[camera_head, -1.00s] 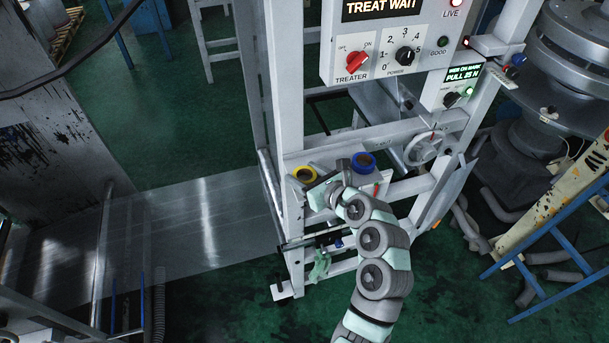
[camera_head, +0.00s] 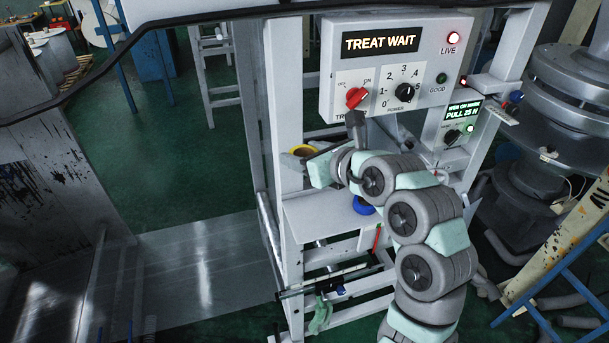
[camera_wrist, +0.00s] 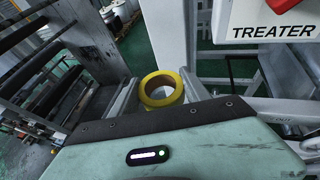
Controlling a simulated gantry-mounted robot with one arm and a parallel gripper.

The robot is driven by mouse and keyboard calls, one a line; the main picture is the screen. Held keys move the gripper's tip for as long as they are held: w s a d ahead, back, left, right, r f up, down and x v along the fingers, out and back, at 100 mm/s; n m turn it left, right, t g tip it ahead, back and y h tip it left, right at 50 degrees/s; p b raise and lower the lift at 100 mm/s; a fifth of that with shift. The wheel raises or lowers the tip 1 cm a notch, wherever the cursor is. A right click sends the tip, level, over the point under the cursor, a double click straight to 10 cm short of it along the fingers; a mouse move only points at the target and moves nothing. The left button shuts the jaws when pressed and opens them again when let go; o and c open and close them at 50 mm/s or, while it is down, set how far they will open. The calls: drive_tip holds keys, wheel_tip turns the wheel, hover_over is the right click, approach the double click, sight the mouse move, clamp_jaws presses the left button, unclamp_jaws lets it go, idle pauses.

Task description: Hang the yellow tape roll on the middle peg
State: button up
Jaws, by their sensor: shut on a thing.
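The yellow tape roll (camera_wrist: 147,98) is held between the two fingers of my gripper (camera_wrist: 161,90) in the wrist view, its open centre facing the camera. In the head view the roll (camera_head: 303,149) shows as a small yellow ring beside the white frame post, above the shelf. My gripper (camera_head: 312,160) is shut on it there, its fingers mostly hidden by my wrist. I cannot make out the middle peg in either view.
A blue tape roll (camera_head: 363,208) sits on the white shelf (camera_head: 315,215), partly behind my arm. The treater control panel (camera_head: 385,75) with its red knob is just above my wrist. A white post (camera_head: 285,110) stands close to the roll.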

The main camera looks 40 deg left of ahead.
drive_tip(key=shift+r, duration=0.55)
drive_tip(key=w+d+f+m+t+p, duration=0.1)
drive_tip(key=w+d+f+p, duration=0.15)
drive_tip(key=d+f, duration=0.6)
drive_tip(key=w+d+f+m+t+p, duration=0.1)
drive_tip(key=w+d+f+p, duration=0.3)
drive_tip(key=d, duration=0.7)
drive_tip(key=s+d+f+m+t+h, duration=0.1)
drive_tip(key=s+d+f, duration=0.1)
drive_tip(key=d+f, duration=0.4)
drive_tip(key=s+d+f+m+t+h, duration=0.1)
drive_tip(key=d+f, duration=0.5)
drive_tip(key=d, duration=0.8)
drive_tip(key=s+m+t+p, duration=0.1)
drive_tip(key=s, duration=0.1)
drive_tip(key=shift+s+f+t, duration=0.3)
drive_tip(key=shift+f, duration=0.05)
